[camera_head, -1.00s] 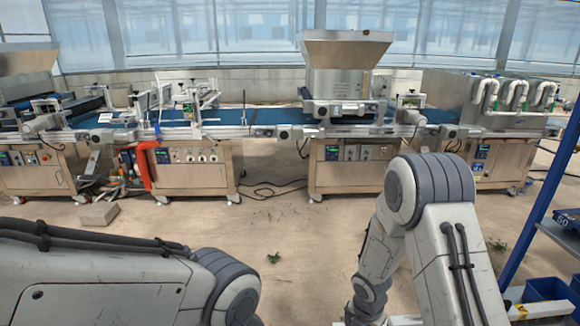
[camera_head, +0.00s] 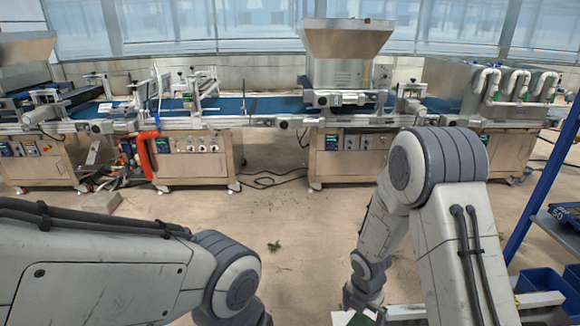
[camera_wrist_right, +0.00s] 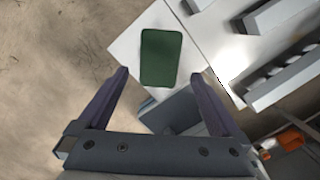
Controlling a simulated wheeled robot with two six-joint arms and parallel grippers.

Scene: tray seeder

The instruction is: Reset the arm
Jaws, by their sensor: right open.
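My right gripper (camera_wrist_right: 166,82) shows in the right wrist view with its two fingers spread wide. Nothing is between the fingers. Beyond the fingertips is a flat dark green panel (camera_wrist_right: 161,57) on a white surface (camera_wrist_right: 127,50).
A seeding line with a metal hopper (camera_head: 345,40) and a blue belt (camera_head: 231,106) spans the back. A blue rack (camera_head: 547,190) with blue bins (camera_head: 545,283) stands at the right. A grey block (camera_head: 101,203) lies on the floor.

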